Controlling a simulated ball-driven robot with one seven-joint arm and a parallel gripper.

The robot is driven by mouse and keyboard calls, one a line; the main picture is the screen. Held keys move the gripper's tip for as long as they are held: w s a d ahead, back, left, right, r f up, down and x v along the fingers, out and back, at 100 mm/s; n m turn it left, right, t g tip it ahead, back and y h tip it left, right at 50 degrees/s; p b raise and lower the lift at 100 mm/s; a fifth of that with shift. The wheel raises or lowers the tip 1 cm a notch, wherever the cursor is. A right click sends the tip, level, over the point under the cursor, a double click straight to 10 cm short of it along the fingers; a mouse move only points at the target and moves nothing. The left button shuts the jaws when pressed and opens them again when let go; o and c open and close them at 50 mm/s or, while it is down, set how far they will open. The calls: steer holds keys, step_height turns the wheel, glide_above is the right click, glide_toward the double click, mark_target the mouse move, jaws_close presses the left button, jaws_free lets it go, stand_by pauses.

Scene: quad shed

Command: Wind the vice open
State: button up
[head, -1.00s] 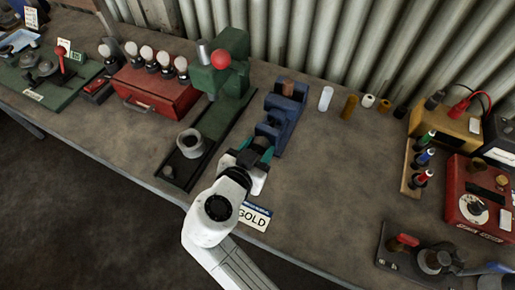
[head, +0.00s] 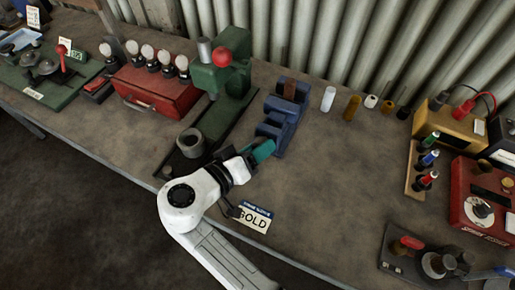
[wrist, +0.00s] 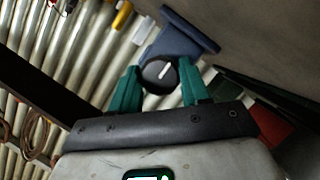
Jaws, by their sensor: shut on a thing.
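The blue vice (head: 297,112) stands on the bench right of the green press. In the wrist view the handle is a round black knob (wrist: 158,74) with a white mark, in front of the blue vice body (wrist: 178,42). The two teal fingers (wrist: 160,84) are shut on the knob, one on each side. The white mark is tilted up to the right.
A green press (head: 230,75) with a grey ring (head: 190,143) on its base stands close left of my gripper. A GOLD card (head: 254,218) lies near the front edge. Small cylinders (head: 328,98) stand right of the vice.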

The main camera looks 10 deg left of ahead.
steer(key=shift+f+n+h, duration=0.1)
steer(key=shift+n+h, duration=0.4)
steer(key=shift+n, duration=0.2)
steer(key=o, duration=1.1)
steer(key=shift+c, duration=0.2)
steer(key=b+v, duration=0.2)
steer(key=v, duration=0.9)
steer(key=shift+f, duration=0.1)
